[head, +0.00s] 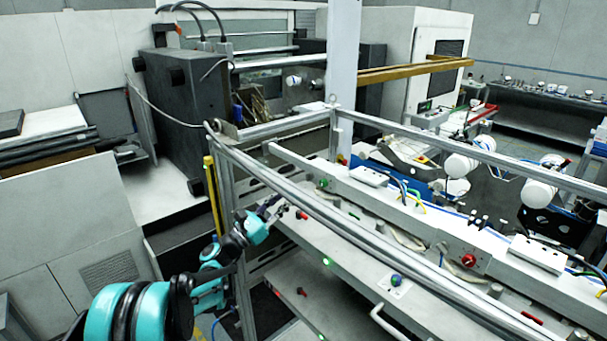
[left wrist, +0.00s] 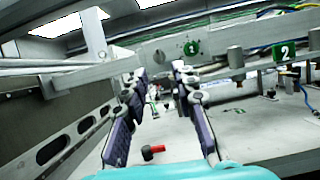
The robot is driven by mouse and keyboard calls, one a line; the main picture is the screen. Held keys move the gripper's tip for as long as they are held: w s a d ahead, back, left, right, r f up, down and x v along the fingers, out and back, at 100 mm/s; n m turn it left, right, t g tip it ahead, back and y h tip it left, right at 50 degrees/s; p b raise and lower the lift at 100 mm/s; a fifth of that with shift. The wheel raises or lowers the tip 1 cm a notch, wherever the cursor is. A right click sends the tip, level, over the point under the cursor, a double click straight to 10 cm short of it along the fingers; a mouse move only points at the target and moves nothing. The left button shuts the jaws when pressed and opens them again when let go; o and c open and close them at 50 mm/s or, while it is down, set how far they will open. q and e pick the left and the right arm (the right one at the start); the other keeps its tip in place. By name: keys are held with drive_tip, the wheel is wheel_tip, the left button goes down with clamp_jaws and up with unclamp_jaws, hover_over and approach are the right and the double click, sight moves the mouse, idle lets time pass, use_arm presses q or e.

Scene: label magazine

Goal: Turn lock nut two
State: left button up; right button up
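My left gripper (head: 268,210) reaches in from the left beside the aluminium frame of the machine in the head view. In the left wrist view its two dark fingers (left wrist: 158,82) stand apart with nothing between them. A green label marked 2 (left wrist: 286,50) sits on the rail at the right, and a label marked 1 (left wrist: 192,47) sits further left, beyond the fingertips. A grey cylindrical knob (left wrist: 236,58) stands on the rail between the labels. I cannot tell which part is lock nut two. My right gripper is not in view.
A red-ended part (left wrist: 152,152) lies below the fingers in the left wrist view. A long frame bar (head: 280,190) runs diagonally near my left gripper. A grey slotted side plate (left wrist: 60,148) is at the left. Cables hang along the machine's rail.

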sight(307, 178)
use_arm(q)
drive_tip(key=x, duration=0.8)
drive_tip(key=shift+a, duration=0.1)
drive_tip(key=shift+c, duration=0.3)
clamp_jaws()
